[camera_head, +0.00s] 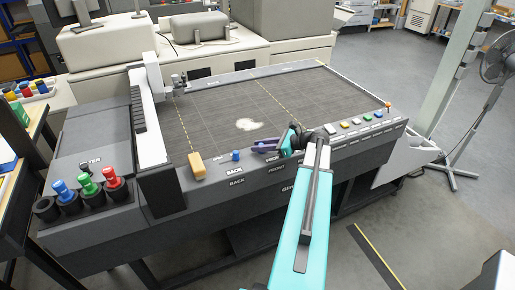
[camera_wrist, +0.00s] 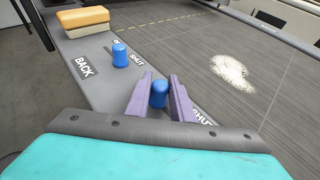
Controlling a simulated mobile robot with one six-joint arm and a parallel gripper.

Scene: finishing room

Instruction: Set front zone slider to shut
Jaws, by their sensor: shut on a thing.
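The front zone slider's blue knob (camera_wrist: 158,93) stands between the two purple fingers of my gripper (camera_wrist: 160,97) in the wrist view. The fingers are shut on it. A SHUT label (camera_wrist: 202,118) shows just right of the right finger, partly covered; the front slider's other lettering is hidden there. In the head view my gripper (camera_head: 268,146) is at the table's near edge, above the FRONT label (camera_head: 276,168), and the held knob cannot be made out. The back zone slider's blue knob (camera_head: 236,155) stands apart to the left, also in the wrist view (camera_wrist: 120,54), near the BACK label (camera_wrist: 86,66).
A yellow-orange block (camera_head: 197,165) sits left of the back knob. The dark table bed (camera_head: 215,110) is open, with a white patch (camera_head: 249,124). Red, green and blue-topped items (camera_head: 87,184) stand at the left corner.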

